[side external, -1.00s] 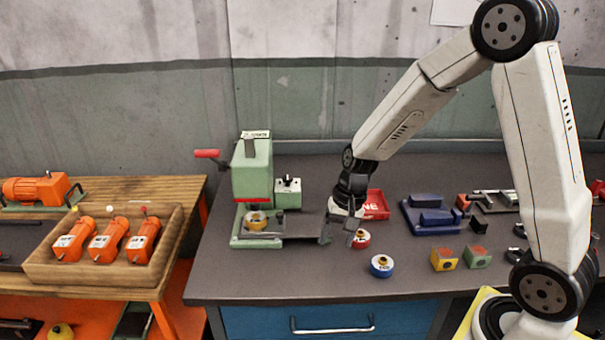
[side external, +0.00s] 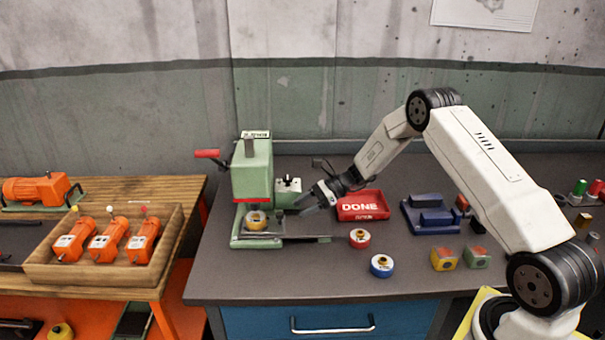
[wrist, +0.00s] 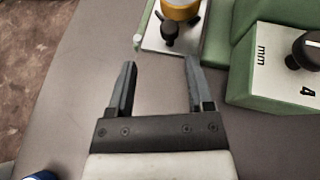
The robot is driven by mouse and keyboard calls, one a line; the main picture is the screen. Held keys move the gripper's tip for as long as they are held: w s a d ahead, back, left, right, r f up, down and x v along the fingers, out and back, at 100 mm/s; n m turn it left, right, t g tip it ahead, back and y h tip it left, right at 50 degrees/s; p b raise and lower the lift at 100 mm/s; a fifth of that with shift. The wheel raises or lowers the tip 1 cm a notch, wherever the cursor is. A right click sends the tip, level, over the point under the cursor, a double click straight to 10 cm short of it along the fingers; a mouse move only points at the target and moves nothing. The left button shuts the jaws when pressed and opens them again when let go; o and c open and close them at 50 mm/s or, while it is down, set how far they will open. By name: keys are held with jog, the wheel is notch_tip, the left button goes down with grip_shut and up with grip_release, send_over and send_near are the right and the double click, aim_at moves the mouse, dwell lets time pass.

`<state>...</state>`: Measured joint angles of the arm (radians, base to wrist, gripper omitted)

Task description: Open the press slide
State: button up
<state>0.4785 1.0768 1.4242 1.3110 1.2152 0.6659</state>
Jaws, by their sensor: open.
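The green press (side external: 252,172) with its red lever stands at the back left of the dark bench. Its slide plate (wrist: 158,40) shows in the wrist view, with a black knob (wrist: 170,32) at its near end and a yellow part (wrist: 180,8) on it. In the side view a ring with a yellow centre (side external: 256,220) sits low in the press. My gripper (side external: 305,204) is to the right of the press; in the wrist view (wrist: 159,62) its fingers are apart and empty, short of the knob. The far end of the slide is cut off.
A green dial box (wrist: 285,70) stands to the right of my fingers in the wrist view.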

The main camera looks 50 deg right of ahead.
aim_at(280, 224)
jog(key=shift+w+d+f+m+t, duration=0.1)
jog(key=shift+w+d+m+t, duration=0.2)
jog(key=shift+w+d, duration=0.1)
jog(key=shift+a, duration=0.1)
jog(key=shift+x, duration=3.8)
grip_shut()
